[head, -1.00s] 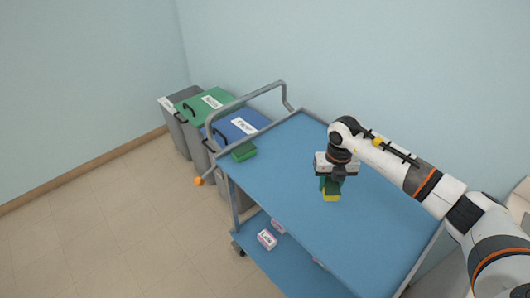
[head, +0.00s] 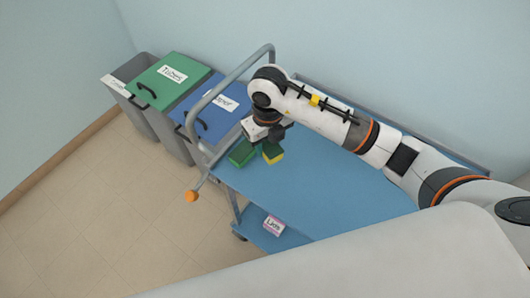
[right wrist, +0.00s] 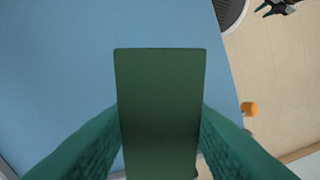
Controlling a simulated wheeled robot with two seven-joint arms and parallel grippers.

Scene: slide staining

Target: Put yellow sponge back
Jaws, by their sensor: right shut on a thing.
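The yellow sponge (head: 273,157) has a dark green top and a yellow side. My right gripper (head: 271,146) is shut on it at the near-left part of the blue cart top. In the right wrist view the sponge's green face (right wrist: 160,105) fills the middle between the two green fingers. Whether its underside touches the cart top I cannot tell. My left gripper is not in view.
The blue cart top (head: 310,185) is clear to the right. A grey handle rail (head: 232,83) and an orange knob (head: 191,196) stand at its left end. Green-lidded (head: 155,92), blue-lidded (head: 220,88) and grey (head: 128,72) bins stand beyond. A labelled box (head: 274,225) sits on the lower shelf.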

